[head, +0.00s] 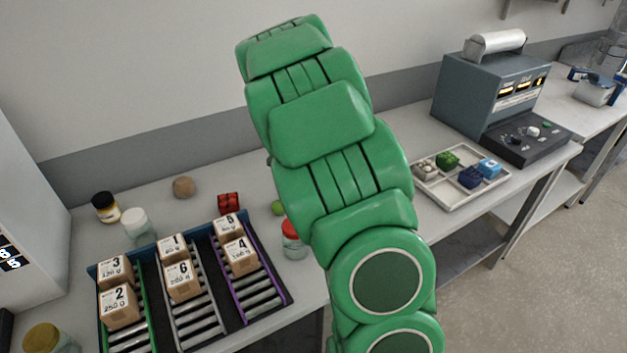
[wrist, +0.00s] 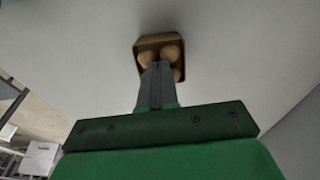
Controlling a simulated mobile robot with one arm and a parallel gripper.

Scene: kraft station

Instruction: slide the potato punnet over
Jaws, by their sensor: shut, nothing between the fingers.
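A small brown punnet (wrist: 148,41) holding round tan potatoes shows in the upper middle of the wrist view, on a plain pale surface. My gripper (wrist: 158,67) is shut, with nothing held between its fingers. Its fingertips overlap the near side of the punnet in the picture; I cannot tell whether they touch it. The fingers hide part of the potatoes and the near rim. In the head view my green arm fills the middle and hides the gripper; I cannot make out the punnet there.
A roller rack (head: 205,327) with numbered boxes stands on the bench at left, with jars and a brown ball (head: 183,187) around it. A red-lidded jar (head: 294,245) stands close to my arm. A compartment tray (head: 455,202) and a grey machine (head: 478,92) are at right.

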